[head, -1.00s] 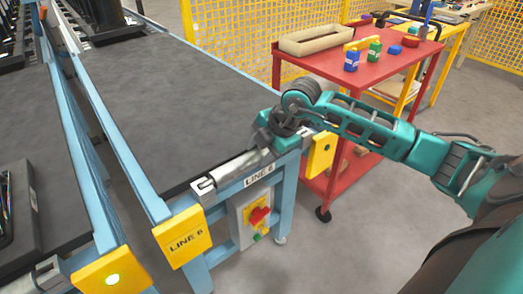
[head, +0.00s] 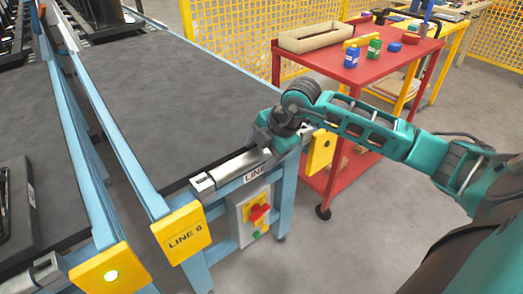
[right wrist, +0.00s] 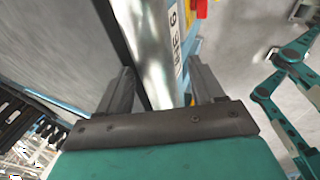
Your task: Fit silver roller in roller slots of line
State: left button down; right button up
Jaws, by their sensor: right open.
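The silver roller (head: 238,167) lies along the front end of the line 6 conveyor (head: 180,100), above the LINE 6 label. Its left end meets the left slot bracket (head: 203,184); I cannot tell how deep it sits there. Its right end and most of the right slot bracket are hidden by my right gripper (head: 268,147). In the right wrist view my right gripper (right wrist: 163,85) is open, with one finger on each side of the roller (right wrist: 148,45). Gaps show between fingers and roller. My left gripper is not in view.
A yellow LINE 6 plate (head: 182,233) stands at the near left corner. A switch box (head: 253,215) hangs under the line end. A red cart (head: 352,65) with a tray and bottles stands behind my right arm. Grey floor lies open in front.

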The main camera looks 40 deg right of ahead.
jog(key=shift+s+d+r, duration=0.1)
jog(key=shift+d+r, duration=0.05)
jog(key=shift+r, duration=0.35)
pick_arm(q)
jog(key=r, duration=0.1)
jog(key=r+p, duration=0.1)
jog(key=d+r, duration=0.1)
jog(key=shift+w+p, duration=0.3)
pick_arm(e)
jog(key=v, duration=1.2)
jog(key=shift+f, duration=0.1)
